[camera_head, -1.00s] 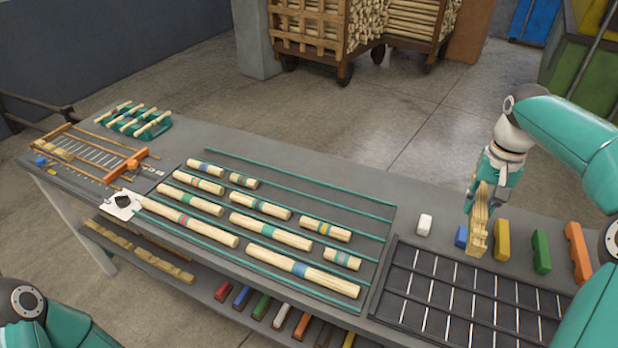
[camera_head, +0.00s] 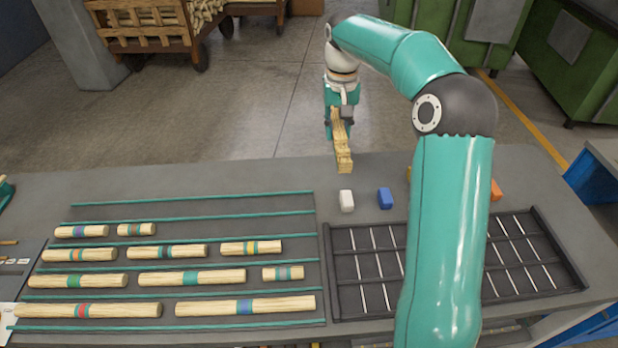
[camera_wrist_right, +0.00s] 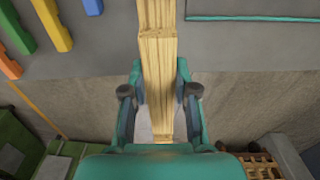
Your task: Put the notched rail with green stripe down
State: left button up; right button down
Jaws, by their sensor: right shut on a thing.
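My right gripper (camera_head: 341,112) is shut on a pale wooden notched rail (camera_head: 343,155). The rail hangs tilted near the far edge of the table, behind the white block. In the right wrist view, the gripper (camera_wrist_right: 160,98) has a finger on each side of the rail (camera_wrist_right: 158,55), which extends away over the table. A step shows in the rail's outline. No green stripe shows on the visible part of the rail. Whether its far end touches the table cannot be told. My left gripper is not in view.
My right arm hides part of both row and rack. Striped wooden rods (camera_head: 192,278) lie between teal strips at left. Bare tabletop (camera_head: 230,176) lies behind them.

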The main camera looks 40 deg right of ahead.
jog(key=f, duration=1.4)
jog(key=shift+w+a+p, duration=0.1)
jog(key=shift+w+p, duration=0.2)
jog(key=shift+p, duration=0.05)
jog(key=shift+f+p, duration=0.35)
jog(key=shift+f, duration=2.05)
jog(key=c, duration=0.9)
grip_release()
